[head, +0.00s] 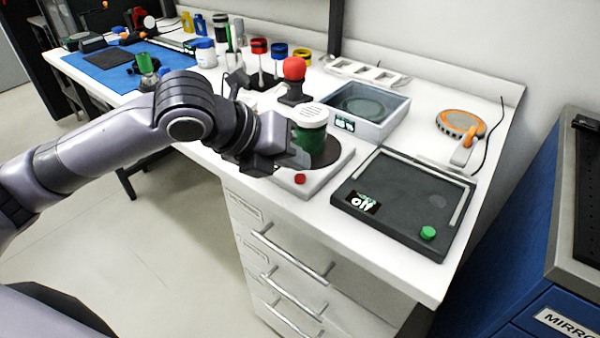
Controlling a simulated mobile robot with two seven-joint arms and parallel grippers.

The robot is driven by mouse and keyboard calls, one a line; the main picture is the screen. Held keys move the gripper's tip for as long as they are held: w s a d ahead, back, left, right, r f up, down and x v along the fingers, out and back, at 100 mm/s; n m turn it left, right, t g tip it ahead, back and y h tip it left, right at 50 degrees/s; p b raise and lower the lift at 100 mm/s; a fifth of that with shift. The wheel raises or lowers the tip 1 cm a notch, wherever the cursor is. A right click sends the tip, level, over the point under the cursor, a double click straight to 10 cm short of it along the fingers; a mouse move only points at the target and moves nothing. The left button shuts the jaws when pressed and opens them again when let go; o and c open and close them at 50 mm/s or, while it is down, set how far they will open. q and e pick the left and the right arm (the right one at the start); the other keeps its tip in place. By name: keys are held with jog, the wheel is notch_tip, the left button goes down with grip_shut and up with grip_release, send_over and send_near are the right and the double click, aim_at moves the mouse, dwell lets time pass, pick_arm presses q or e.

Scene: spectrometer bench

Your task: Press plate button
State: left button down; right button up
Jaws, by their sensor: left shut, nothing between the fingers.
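A white device (330,178) with a dark round plate (332,150) has a red button (300,179) at its front edge. A green jar with a white perforated lid (311,130) stands on the round plate. To its right lies a dark flat plate unit (400,195) with a green button (428,233) at its front right and a small display reading "off" (362,203). My left gripper (300,158) is shut and empty, in front of the jar and just above the red button, apparently apart from it. My right gripper is not in view.
Behind stand a grey open-topped box (366,108) with a display, a red-knobbed device (293,72) and several coloured containers. An orange-rimmed round device (460,124) is at the back right. A blue cabinet (530,230) stands right of the bench.

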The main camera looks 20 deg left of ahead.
pick_arm(q)
jog(key=shift+f, duration=0.35)
jog(key=shift+f, duration=0.3)
dwell(0.4)
jog(key=shift+r+p, duration=0.8)
jog(key=shift+p, duration=0.4)
jog(key=shift+f, duration=0.1)
notch_tip(320, 180, up, 6)
jog(key=p, duration=0.6)
jog(key=shift+p, duration=0.3)
